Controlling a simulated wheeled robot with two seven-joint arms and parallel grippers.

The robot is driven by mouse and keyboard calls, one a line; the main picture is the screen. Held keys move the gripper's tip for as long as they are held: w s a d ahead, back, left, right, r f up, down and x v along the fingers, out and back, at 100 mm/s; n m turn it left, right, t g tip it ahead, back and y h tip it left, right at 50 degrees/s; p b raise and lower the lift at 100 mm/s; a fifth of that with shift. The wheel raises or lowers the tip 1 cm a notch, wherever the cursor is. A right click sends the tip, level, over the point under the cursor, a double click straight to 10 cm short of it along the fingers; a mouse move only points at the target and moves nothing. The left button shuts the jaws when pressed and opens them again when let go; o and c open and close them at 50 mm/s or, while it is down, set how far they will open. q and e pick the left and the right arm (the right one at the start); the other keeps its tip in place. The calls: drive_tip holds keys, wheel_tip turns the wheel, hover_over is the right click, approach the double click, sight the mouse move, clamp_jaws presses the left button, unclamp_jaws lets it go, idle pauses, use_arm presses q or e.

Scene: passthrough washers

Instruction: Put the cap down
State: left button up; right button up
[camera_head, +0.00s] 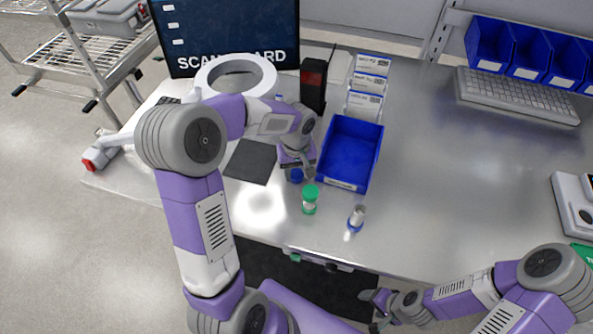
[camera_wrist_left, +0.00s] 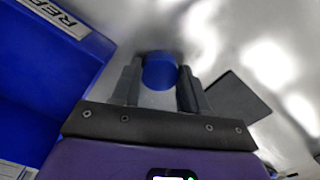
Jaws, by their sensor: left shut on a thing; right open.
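My left gripper (camera_head: 303,172) is shut on a blue cap (camera_head: 296,175), low over the table just left of the blue bin. In the left wrist view the round blue cap (camera_wrist_left: 160,72) sits between the two dark fingers. I cannot tell whether it touches the table. A green-capped vial (camera_head: 310,199) stands just in front of this gripper. A small vial (camera_head: 356,217) with a pale top and blue near its bottom stands further right. My right gripper (camera_head: 378,306) is open and empty near the table's front edge.
A blue bin (camera_head: 349,153) stands right of my left gripper; its wall (camera_wrist_left: 65,60) is close in the left wrist view. A dark mat (camera_head: 251,162) lies to the left. A scanner (camera_head: 313,84) and monitor (camera_head: 228,35) stand behind. The table's right middle is clear.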

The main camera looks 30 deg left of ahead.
sight(297, 174)
use_arm(q)
drive_tip(key=shift+f, duration=0.15)
drive_tip(key=o, duration=1.2)
drive_tip(key=shift+c, duration=0.2)
drive_tip(key=shift+r, duration=0.25)
wheel_tip(297, 174, up, 12)
drive_tip(key=p, duration=0.2)
drive_tip(key=shift+p, duration=0.3)
